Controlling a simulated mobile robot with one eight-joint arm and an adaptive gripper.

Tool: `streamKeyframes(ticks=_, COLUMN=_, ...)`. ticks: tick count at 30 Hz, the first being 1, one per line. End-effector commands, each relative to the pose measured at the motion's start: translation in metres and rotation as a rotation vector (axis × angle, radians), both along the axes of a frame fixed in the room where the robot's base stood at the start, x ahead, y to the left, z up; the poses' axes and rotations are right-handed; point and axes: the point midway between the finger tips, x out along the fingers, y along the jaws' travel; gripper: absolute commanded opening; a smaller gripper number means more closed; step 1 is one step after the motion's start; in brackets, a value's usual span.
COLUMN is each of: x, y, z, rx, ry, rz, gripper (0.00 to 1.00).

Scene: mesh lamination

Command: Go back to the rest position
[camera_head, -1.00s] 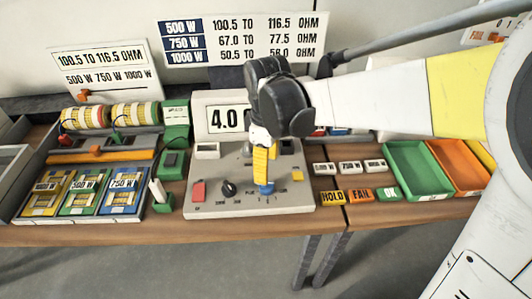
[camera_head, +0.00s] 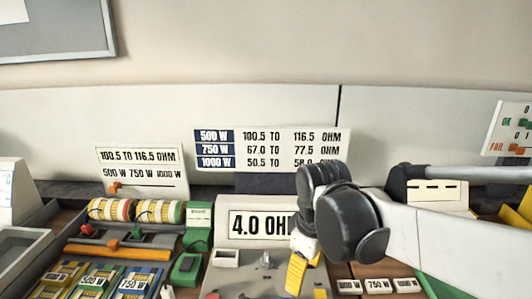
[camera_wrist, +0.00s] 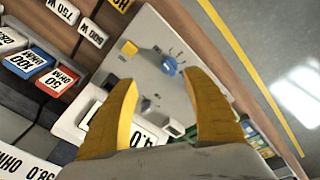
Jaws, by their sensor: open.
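My gripper (camera_head: 297,276) has yellow fingers and a black wrist. It hangs in front of the meter (camera_head: 240,262), a light grey box whose display reads 4.0 OHM; the wrist hides the end of the text. In the wrist view my gripper (camera_wrist: 165,98) shows its two yellow fingers spread apart with nothing between them. Beyond the fingers is the grey panel with a blue knob (camera_wrist: 169,67) and a yellow button (camera_wrist: 130,48). The fingers look apart from the panel.
Two wound coils (camera_head: 158,211) lie in a rack at left, with wattage cards (camera_head: 95,283) in front. A resistance chart (camera_head: 270,148) stands behind the meter. White wattage labels (camera_head: 377,285) and a green tray (camera_head: 440,288) are at right.

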Motion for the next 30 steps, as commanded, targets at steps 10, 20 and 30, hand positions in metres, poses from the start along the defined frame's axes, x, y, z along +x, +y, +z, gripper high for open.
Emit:
streamKeyframes(ticks=10, x=-0.069, y=-0.080, z=0.017, rx=0.201, ry=-0.328, rz=-0.645, gripper=0.58)
streamKeyframes(ticks=20, x=-0.090, y=-0.101, z=0.012, rx=0.310, ry=-0.447, rz=-0.873, gripper=0.58)
streamKeyframes(ticks=30, x=-0.089, y=-0.101, z=0.012, rx=0.310, ry=-0.447, rz=-0.872, gripper=0.58)
